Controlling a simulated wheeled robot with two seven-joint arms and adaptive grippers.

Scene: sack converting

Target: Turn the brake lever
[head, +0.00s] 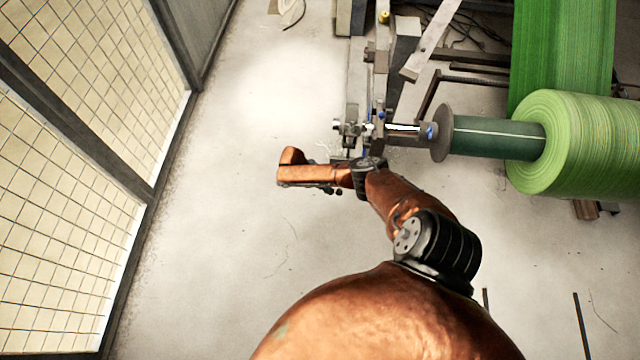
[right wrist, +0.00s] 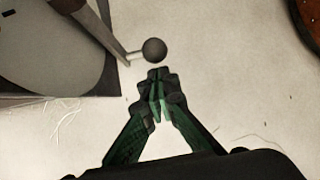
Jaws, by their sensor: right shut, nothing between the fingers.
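The brake lever (right wrist: 101,31) shows in the right wrist view as a grey bar at the upper left. A short rod near its lower end carries a dark round knob (right wrist: 154,50). My right gripper (right wrist: 157,105) is shut and empty. In that view its fingertips lie just below the knob, with a small gap in the picture; I cannot tell the depth between them. In the head view my right arm reaches to the roll stand's left end (head: 352,128), and its wrist largely hides the gripper. The lever is not clear there. My left gripper is not in view.
A green roll (head: 575,145) sits on a shaft with a grey round flange (head: 440,132) at the right. Grey machine frame parts (head: 403,45) stand behind. A grid-panelled fence (head: 70,190) runs along the left. The pale floor (head: 235,230) between fence and machine is clear.

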